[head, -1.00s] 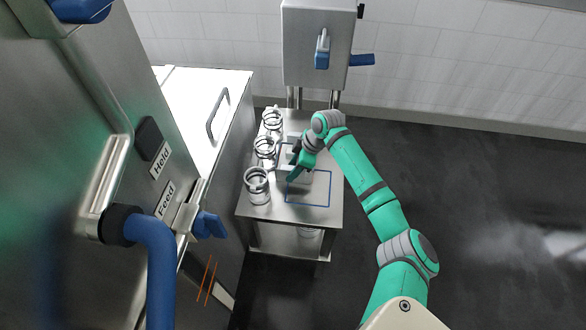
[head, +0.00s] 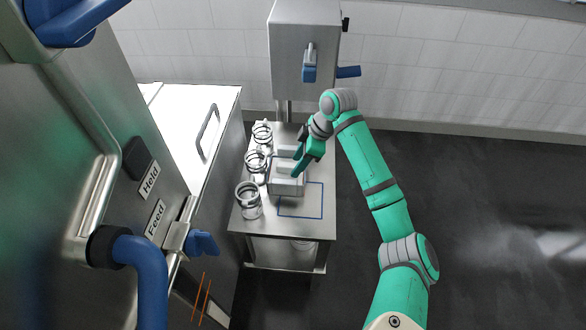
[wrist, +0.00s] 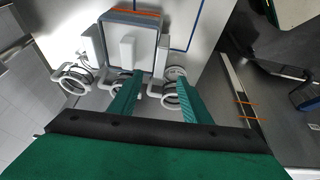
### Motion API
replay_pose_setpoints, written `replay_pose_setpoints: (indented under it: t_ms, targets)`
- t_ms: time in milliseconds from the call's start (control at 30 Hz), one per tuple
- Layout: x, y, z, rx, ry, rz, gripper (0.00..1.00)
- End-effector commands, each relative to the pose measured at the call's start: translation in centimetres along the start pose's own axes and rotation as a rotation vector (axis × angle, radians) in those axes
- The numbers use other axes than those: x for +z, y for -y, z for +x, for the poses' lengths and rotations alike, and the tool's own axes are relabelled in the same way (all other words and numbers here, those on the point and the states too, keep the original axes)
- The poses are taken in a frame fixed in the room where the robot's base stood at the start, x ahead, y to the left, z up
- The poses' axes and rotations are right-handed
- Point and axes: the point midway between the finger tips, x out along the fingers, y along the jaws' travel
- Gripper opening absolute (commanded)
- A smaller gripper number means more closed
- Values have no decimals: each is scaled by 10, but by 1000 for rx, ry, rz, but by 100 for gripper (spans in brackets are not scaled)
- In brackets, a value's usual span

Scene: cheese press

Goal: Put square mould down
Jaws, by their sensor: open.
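The square mould (head: 287,188) is a pale grey box with a raised block on top. It stands on the steel table, at the back left of a blue outlined square (head: 322,200), and hides part of that outline. In the wrist view the mould (wrist: 147,30) is at the top, with a white upright handle block (wrist: 128,52) and an orange line along its far edge. My gripper (head: 297,169) is open and above the mould. In the wrist view my gripper's fingers (wrist: 158,88) are apart with nothing between them, just short of the handle block. The mould's underside is hidden.
Several round, ring-shaped moulds (head: 248,200) stand in a row along the table's left side, close to the square mould. A steel press head (head: 303,55) with blue handles hangs behind the table. The table's front right (head: 318,228) is clear.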

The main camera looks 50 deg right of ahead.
Motion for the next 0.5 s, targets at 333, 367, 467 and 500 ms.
replay_pose_setpoints:
  t_ms: [333, 367, 467, 500]
  targets:
    - [-6, 2, 13, -31, 79, 12, 44]
    - [-5, 3, 15, -32, 81, 13, 44]
    - [-3, 3, 28, -34, 86, 15, 44]
    - [-2, 3, 34, -33, 85, 15, 44]
